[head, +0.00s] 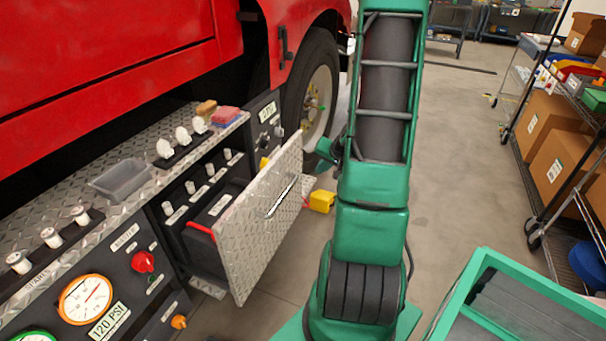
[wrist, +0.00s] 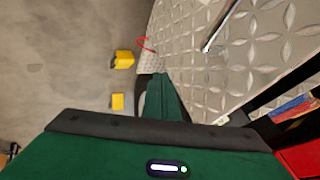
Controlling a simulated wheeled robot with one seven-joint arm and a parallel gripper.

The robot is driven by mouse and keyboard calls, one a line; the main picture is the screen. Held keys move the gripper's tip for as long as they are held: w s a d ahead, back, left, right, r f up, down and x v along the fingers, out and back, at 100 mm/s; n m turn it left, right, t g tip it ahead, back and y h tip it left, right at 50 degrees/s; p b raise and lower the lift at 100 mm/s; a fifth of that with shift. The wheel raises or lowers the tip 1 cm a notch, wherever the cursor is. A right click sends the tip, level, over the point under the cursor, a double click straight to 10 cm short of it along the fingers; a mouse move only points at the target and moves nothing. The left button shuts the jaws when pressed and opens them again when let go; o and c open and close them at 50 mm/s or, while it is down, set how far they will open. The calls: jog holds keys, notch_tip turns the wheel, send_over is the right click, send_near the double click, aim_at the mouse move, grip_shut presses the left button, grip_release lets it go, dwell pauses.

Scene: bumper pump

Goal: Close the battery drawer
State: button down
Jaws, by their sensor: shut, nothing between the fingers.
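The battery drawer (head: 245,232) stands pulled out of the bumper in the head view, its diamond-plate front facing right, with a slim handle (head: 281,197) on it. A black battery (head: 212,225) with a red strap or cable sits behind the front. In the wrist view the drawer front (wrist: 240,60) fills the upper right, with its handle (wrist: 220,28) near the top. My gripper (wrist: 160,85) is shut and empty, beside the plate's left edge in the wrist view; I cannot tell if it touches. In the head view my arm hides most of it.
The bumper's control panel, with a gauge (head: 86,299) and red knob (head: 143,262), lies left of the drawer. The truck wheel (head: 318,95) is behind. A yellow block (head: 322,201) lies on the floor. Shelving with boxes (head: 545,125) stands right; the floor between is open.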

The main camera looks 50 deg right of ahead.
jog(key=w+f, duration=0.8)
jog(key=w, duration=0.1)
jog(key=shift+w+d, duration=0.25)
jog(key=shift+d, duration=0.05)
dwell(0.4)
